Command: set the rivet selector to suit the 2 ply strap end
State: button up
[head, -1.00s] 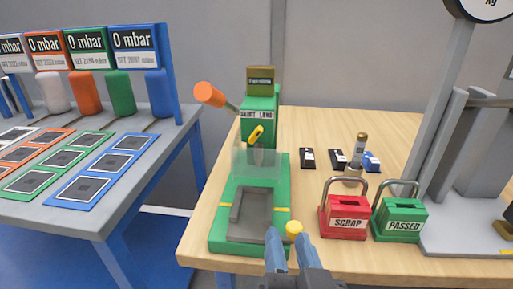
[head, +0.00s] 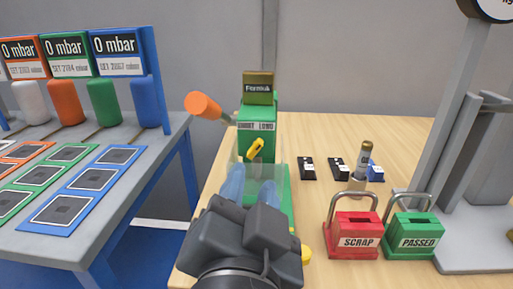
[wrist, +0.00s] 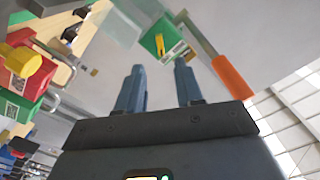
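The yellow rivet selector (head: 256,150) is on the front of the green riveting machine (head: 257,118), below a "SHORT LONG" label (head: 256,126). It lies slanted, upper end to the right, nearer the LONG side; I cannot tell which end is its pointer. It also shows in the wrist view (wrist: 159,44). My gripper (head: 251,188) has its blue fingers apart, with nothing between them, in front of and below the selector, not touching it. In the wrist view my gripper (wrist: 160,80) points toward the machine. I cannot make out a strap end.
A clear guard (head: 280,172) stands at the machine's front. The orange-handled lever (head: 203,105) sticks out left. Red SCRAP (head: 356,234) and green PASSED (head: 411,235) padlock-shaped boxes stand right. Small black blocks (head: 307,168) lie behind them. A blue-legged table (head: 100,240) stands left.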

aim_at(256, 150)
jog(key=shift+w+d+p, duration=0.15)
jog(key=shift+w+p, duration=0.5)
jog(key=shift+w, duration=3.3)
jog(key=shift+c, duration=0.4)
grip_shut()
